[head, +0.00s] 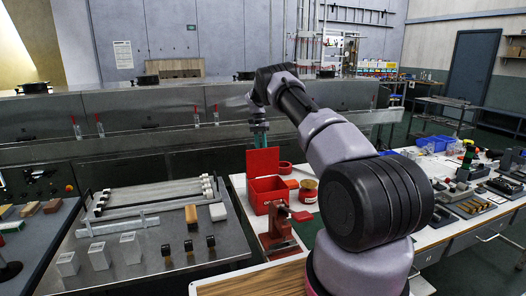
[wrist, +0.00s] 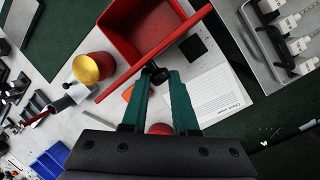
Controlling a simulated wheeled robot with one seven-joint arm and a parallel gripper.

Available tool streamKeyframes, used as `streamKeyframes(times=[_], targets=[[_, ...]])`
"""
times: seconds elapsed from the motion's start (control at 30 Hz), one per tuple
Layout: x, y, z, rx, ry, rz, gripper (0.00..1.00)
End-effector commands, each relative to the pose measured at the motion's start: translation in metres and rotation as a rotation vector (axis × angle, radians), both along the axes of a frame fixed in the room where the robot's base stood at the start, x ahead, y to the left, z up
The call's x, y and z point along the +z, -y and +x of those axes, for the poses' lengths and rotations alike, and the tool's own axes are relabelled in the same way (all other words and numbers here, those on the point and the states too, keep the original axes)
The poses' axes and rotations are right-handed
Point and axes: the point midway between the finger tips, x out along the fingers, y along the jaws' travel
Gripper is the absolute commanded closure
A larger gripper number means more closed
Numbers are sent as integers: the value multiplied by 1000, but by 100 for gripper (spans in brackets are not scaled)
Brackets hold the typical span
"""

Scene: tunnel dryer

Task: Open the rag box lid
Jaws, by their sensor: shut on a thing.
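The red rag box (head: 268,196) stands on the white bench in the head view. Its red lid (head: 262,162) is raised, roughly upright at the back of the box. In the wrist view the lid (wrist: 186,28) shows nearly edge-on, and the open box (wrist: 118,26) shows its inside. My gripper (head: 259,140), with teal fingers, is at the lid's top. In the wrist view my gripper (wrist: 158,82) is shut on the lid's small black knob (wrist: 157,73). The fingers partly hide the knob.
A red tin (head: 308,192) stands right of the box; its yellow top (wrist: 92,68) shows in the wrist view. A red vise (head: 278,230) is in front of the box. A metal tray with bars (head: 150,238) lies left. A blue bin (head: 436,143) is farther right.

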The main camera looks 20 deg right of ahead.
Motion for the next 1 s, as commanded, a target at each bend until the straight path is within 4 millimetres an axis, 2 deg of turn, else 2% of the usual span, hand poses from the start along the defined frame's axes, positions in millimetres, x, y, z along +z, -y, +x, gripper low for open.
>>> streamKeyframes(times=[0.03, 0.57, 0.6, 0.67, 1.0], targets=[[-8, -11, -1, 4, -13, 16, 100], [-9, -11, 1, 2, -16, 17, 100], [-9, -11, 0, 2, -16, 17, 61], [-9, -11, 0, 1, -17, 16, 41], [-8, -7, 0, -3, -16, 12, 41]])
